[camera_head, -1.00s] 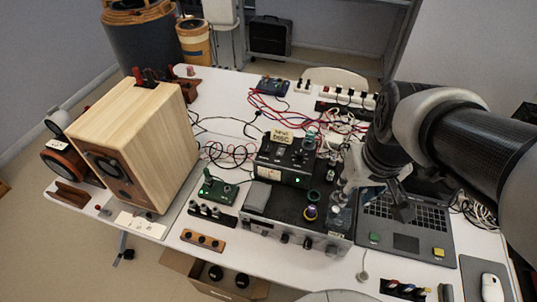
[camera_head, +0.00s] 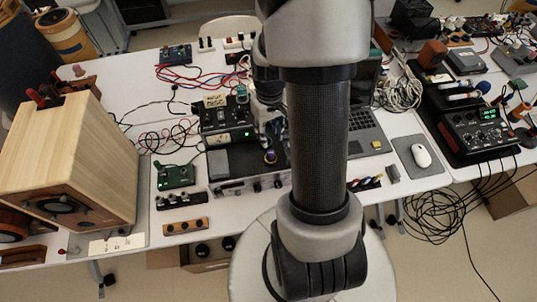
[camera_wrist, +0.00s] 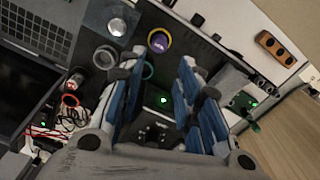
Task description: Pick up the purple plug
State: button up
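The purple plug (camera_head: 270,157) stands on the dark top of the bench instrument (camera_head: 222,166), with a yellowish ring around it. In the wrist view the purple plug (camera_wrist: 158,41) is upright and uncovered, just beyond the fingertips. My gripper (camera_wrist: 163,64) is open, its blue-padded fingers apart with nothing held between them. The plug lies ahead of the gap, not between the pads. In the head view my arm hides most of the gripper.
A green ring-shaped piece (camera_wrist: 147,70) shows between the fingers. Another dark round piece (camera_wrist: 105,57) is near the left finger. The laptop (camera_head: 368,130) is right of the instrument, and the wooden speaker (camera_head: 75,155) is far left. Red wires (camera_head: 190,75) lie behind.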

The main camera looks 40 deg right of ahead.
send_over(270, 152)
notch_tip(270, 152, down, 4)
jog(key=shift+w+a+f+b, duration=0.1)
jog(key=shift+f+b, duration=0.15)
jog(key=shift+b, duration=0.2)
jog(key=f+b, duration=0.1)
jog(key=f, duration=0.4)
jog(key=shift+s+f+b, duration=0.1)
jog(key=shift+s+b, duration=0.1)
jog(key=shift+b, duration=0.2)
jog(key=shift+c, duration=0.5)
jog(key=c, duration=0.6)
jog(key=shift+r, duration=0.2)
